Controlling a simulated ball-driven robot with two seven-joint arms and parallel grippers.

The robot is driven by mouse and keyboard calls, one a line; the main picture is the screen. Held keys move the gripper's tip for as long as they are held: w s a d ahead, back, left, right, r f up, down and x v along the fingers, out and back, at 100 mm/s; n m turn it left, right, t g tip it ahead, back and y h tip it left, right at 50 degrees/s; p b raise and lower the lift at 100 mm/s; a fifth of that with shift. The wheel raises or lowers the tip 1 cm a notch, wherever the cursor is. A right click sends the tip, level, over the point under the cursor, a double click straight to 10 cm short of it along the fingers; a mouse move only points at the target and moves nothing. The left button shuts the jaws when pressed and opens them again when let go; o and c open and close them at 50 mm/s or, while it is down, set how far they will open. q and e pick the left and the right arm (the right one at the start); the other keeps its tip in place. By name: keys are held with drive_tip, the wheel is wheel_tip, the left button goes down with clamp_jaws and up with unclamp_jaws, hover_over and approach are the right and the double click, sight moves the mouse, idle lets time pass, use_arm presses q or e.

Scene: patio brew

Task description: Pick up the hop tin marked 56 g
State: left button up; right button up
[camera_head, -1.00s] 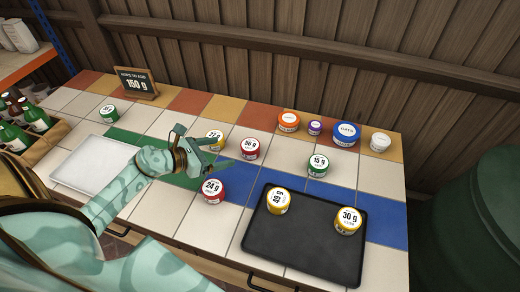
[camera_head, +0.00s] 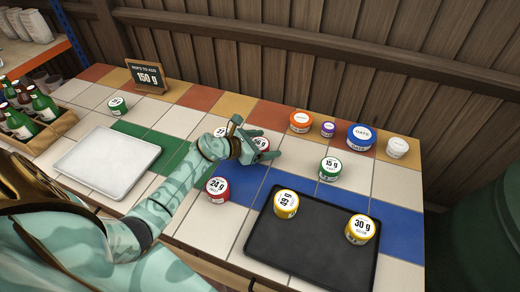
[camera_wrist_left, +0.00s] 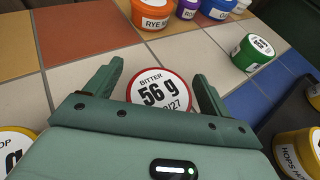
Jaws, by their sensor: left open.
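The hop tin marked 56 g (camera_wrist_left: 160,92) has a white lid and a red side. In the left wrist view it stands between the two fingers of my left gripper (camera_wrist_left: 155,85), which is open. In the head view the tin (camera_head: 262,143) is partly covered by my left gripper (camera_head: 257,148), whose fingers reach to either side of it. I cannot tell whether a finger touches it. My right gripper is not in view.
A red 24 g tin (camera_head: 217,189) and a green 15 g tin (camera_head: 330,168) stand nearby. A dark tray (camera_head: 310,250) holds two yellow tins. A white tray (camera_head: 105,163) lies empty at left. Several tubs, including blue oats (camera_head: 361,137), stand along the back.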

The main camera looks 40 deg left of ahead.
use_arm(q)
drive_tip(key=shift+r, duration=0.1)
drive_tip(key=c, duration=1.1)
